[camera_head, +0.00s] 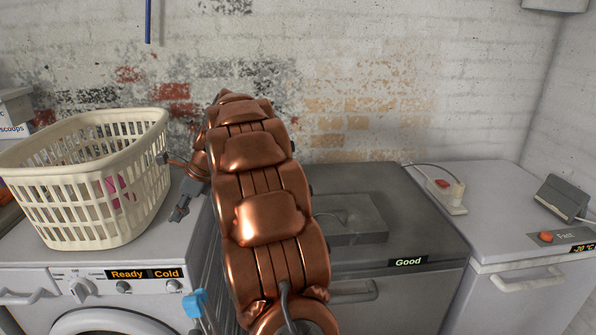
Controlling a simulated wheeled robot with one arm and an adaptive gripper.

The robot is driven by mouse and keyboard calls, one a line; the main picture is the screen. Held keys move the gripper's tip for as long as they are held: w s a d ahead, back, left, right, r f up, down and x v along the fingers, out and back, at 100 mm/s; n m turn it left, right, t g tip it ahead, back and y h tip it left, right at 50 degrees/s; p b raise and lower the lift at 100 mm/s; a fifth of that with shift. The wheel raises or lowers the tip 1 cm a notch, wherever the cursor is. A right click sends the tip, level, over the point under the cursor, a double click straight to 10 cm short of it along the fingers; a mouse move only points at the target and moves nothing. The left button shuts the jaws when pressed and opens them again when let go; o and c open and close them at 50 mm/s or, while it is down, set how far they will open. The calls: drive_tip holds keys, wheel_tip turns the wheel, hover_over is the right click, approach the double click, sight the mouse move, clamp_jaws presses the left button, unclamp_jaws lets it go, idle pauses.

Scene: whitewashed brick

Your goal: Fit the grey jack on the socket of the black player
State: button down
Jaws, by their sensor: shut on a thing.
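My gripper (178,202) is at the end of my copper arm, left of centre, just right of the cream basket and over the right edge of the washing machine. Its fingers are dark grey and small in view. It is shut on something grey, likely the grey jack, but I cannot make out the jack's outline. A flat dark box (350,232), likely the black player, lies on the dark grey appliance in the middle. A thin cable lies on its top. My arm hides its left part, and I cannot make out a socket on it.
The cream basket (85,190) with something pink inside stands on the washing machine (60,260). The dark grey appliance (430,245) reads "Good". On the right are a white outlet block (450,193) with a red switch and cable, and a grey device (562,196).

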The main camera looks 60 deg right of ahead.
drive_tip(key=s+d+r+n+g+h+p, duration=0.3)
drive_tip(key=s+d+p, duration=0.3)
drive_tip(key=s, duration=0.6)
drive_tip(key=s+d+r+n+g+h+p, duration=0.3)
drive_tip(key=s+d+r+g+h+p, duration=0.1)
drive_tip(key=s+d, duration=0.7)
drive_tip(key=s+r+h+p, duration=0.1)
drive_tip(key=p, duration=0.1)
drive_tip(key=shift+s+d+n+p, duration=0.15)
drive_tip(key=shift+s+n+p, duration=0.15)
drive_tip(key=shift+f+b, duration=1.2)
drive_tip(key=shift+f, duration=1.55)
drive_tip(key=shift+f+b, duration=0.95)
drive_tip(key=shift+f, duration=1.05)
drive_tip(key=c, duration=0.8)
unclamp_jaws()
drive_tip(key=shift+r, duration=0.1)
